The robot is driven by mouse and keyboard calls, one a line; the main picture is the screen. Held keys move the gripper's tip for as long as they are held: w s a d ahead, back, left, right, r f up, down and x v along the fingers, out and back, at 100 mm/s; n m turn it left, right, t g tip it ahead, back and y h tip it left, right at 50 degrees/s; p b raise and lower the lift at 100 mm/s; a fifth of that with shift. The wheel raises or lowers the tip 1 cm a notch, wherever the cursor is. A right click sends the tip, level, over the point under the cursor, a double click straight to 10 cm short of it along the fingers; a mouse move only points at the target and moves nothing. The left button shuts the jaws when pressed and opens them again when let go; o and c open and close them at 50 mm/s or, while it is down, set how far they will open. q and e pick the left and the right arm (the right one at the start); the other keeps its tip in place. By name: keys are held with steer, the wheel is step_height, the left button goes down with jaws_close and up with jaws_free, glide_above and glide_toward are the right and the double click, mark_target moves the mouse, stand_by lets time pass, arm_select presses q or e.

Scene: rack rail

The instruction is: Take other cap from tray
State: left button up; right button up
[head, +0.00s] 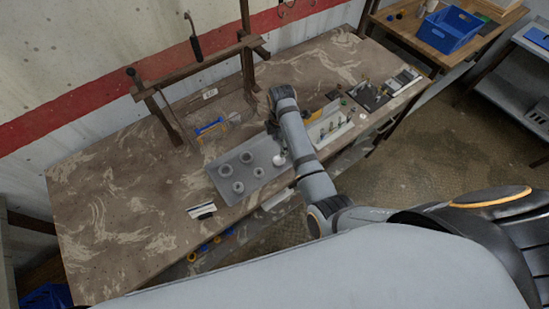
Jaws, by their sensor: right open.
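A grey tray (213,172) lies on the workbench, left of my right forearm. Several round grey ring-like pieces stand in it, among them one at the back (246,157) and one at the front (238,187). They may be the caps. A small white round piece (279,160) shows at the tray's right side, close to my arm. My right gripper (274,132) is open and points down behind the forearm, near the tray's back right corner. It is small and partly hidden, and I see nothing held in it. My left gripper is out of view.
A brown wooden rack frame (195,68) stands at the back left of the bench. A blue-handled tool (210,127) lies behind the tray. The bench's left part is mostly clear.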

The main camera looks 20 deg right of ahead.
mark_target(279, 160)
steer(key=f, duration=0.4)
steer(key=shift+s+d+f, duration=0.2)
steer(key=shift+s+d, duration=0.1)
steer(key=shift+w+f, duration=0.1)
steer(key=shift+f, duration=0.25)
steer(key=shift+a+f, duration=0.15)
steer(key=shift+f, duration=0.15)
steer(key=f, duration=0.3)
steer(key=shift+a, duration=0.25)
step_height(279, 160, down, 2)
steer(key=b, duration=0.2)
steer(key=shift+w+d+b, duration=0.1)
steer(key=shift+b, duration=0.2)
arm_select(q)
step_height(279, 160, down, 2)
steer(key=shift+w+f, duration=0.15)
arm_select(e)
steer(key=shift+r, duration=0.1)
